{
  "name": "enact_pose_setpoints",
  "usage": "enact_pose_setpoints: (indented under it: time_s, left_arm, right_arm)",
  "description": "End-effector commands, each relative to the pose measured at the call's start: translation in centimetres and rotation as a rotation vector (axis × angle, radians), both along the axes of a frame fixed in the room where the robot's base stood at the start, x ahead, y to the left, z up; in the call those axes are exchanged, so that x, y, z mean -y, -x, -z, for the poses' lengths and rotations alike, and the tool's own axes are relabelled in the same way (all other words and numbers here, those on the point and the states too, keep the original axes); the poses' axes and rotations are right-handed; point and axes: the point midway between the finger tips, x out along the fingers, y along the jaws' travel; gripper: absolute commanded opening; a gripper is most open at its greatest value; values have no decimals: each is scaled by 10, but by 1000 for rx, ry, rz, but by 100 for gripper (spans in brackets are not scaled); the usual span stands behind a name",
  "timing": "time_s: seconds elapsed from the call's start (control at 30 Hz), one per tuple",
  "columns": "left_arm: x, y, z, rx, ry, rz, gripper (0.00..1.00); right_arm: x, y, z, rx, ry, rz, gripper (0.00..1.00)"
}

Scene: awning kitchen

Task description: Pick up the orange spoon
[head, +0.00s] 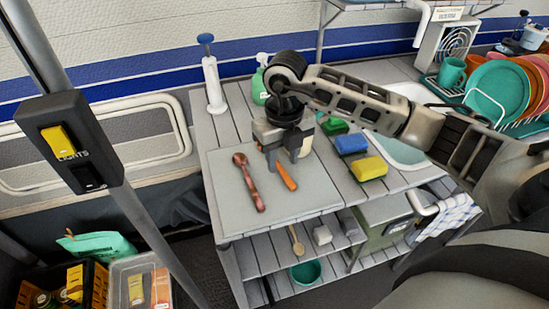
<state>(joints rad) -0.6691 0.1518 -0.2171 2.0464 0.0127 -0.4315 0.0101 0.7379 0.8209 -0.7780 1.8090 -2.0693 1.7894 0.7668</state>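A slim orange utensil, which looks like the orange spoon (288,178), lies on the grey board (225,212) on the counter. Its upper end is hidden behind my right gripper, so I cannot see its full shape. A reddish-brown spoon (248,184) lies on the board to its left. My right gripper (283,160) points down over the upper end of the orange utensil, with its two fingers apart. I cannot tell whether the fingers touch it. My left gripper is not in view.
Yellow (369,168), blue (351,143) and green (334,126) sponges lie right of the board. A white pump (213,88) and a green spray bottle (260,88) stand behind. A pole with a light switch (68,140) rises at left. The board's front is clear.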

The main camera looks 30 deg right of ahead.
Motion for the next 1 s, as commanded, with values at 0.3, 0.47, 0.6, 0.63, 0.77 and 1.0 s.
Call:
enact_pose_setpoints:
  time_s: [0.3, 0.47, 0.6, 0.63, 0.77, 1.0]
  left_arm:
    - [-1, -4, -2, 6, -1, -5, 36]
    - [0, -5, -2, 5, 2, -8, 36]
    - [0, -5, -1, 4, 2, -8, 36]
    - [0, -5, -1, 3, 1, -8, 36]
    - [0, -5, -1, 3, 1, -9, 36]
    - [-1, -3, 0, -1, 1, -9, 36]
  right_arm:
    - [1, 0, 26, 1, -1, -1, 37]
    - [1, -1, 26, 1, -1, -1, 32]
    - [1, -1, 25, 1, -1, -1, 0]
    - [1, -1, 25, 1, -1, -1, 0]
    - [1, -1, 25, 1, -1, 0, 0]
    - [1, -1, 24, 2, -1, 0, 0]
